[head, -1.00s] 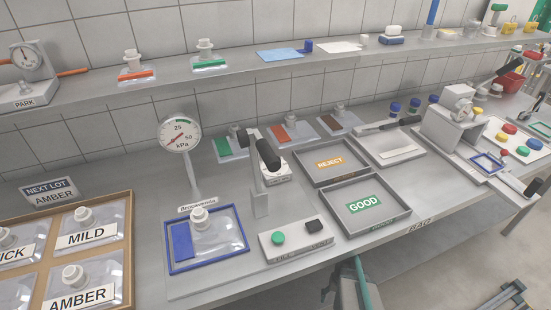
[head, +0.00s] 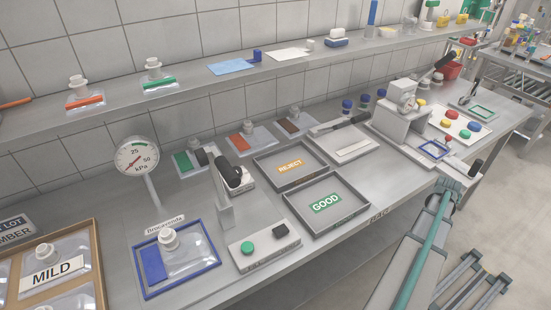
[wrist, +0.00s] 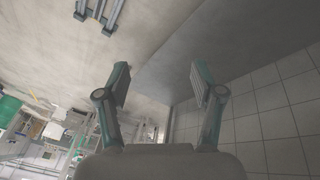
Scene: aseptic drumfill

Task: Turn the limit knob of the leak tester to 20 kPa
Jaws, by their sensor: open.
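The leak tester has a round pressure gauge (head: 137,157) marked 25, 50 and kPa on a post. A blue-framed plate (head: 141,284) holds a clear pouch with a white cap. A light control box (head: 264,252) in front carries a green button (head: 247,248) and a dark knob (head: 280,230). Its limit scale is too small to read. A clamp with a black handle (head: 229,175) stands behind the box. My gripper (wrist: 160,80) is open and empty in the wrist view, facing the floor and a tiled wall. The tester is not recognisable there.
The REJECT tray (head: 262,181) and GOOD tray (head: 297,226) lie right of the tester. A wooden tray of pouches (head: 98,262) is at left. A shelf (head: 205,87) runs above the bench. My arm is over the front edge at right.

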